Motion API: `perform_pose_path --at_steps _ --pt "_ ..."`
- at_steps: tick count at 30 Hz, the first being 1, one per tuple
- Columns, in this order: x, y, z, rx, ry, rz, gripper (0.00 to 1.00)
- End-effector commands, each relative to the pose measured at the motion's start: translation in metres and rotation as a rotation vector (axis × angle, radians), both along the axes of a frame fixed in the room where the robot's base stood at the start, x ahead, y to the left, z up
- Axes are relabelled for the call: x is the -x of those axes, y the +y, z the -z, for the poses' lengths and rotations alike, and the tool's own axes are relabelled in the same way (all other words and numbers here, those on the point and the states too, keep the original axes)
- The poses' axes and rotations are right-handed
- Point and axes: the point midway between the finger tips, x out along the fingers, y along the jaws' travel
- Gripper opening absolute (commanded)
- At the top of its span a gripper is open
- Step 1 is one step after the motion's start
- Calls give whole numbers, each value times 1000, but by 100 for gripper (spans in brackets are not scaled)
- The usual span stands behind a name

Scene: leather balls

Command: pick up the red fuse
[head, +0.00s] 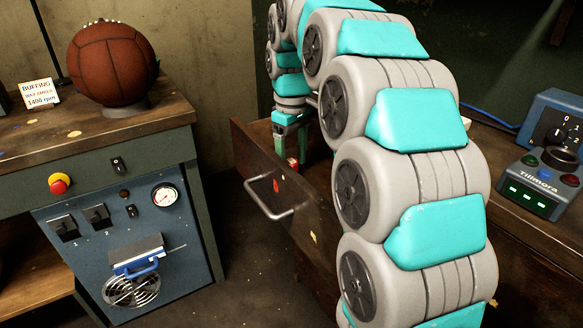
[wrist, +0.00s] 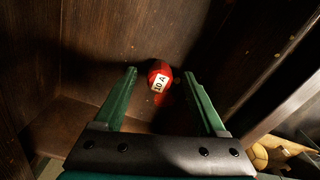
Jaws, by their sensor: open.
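The red fuse (wrist: 161,72) shows in the wrist view, with a white label reading "10 A". It lies on the dark wooden floor of an open drawer (head: 285,190). My gripper (wrist: 159,76) is open, its two green fingers pointing down into the drawer. In the wrist view the fuse appears between the fingertips, with a gap on each side. How far below the tips it lies is hard to tell. In the head view my gripper (head: 291,150) is small and partly behind the drawer front, with a bit of red by its fingers.
The drawer's walls stand close around my gripper, and its front has a metal handle (head: 270,205). To the left is a bench with a brown leather ball (head: 112,62) and a control panel (head: 120,240). A blue device (head: 545,180) stands on the right bench.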

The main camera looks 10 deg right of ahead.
Motion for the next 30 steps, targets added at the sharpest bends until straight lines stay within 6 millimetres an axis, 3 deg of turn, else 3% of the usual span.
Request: perform_pose_path --at_steps 3,11,30 --pt "1 0 12 0 3 0 73" --pt "0 0 14 -1 -1 0 73" --pt "0 0 14 0 1 0 1"
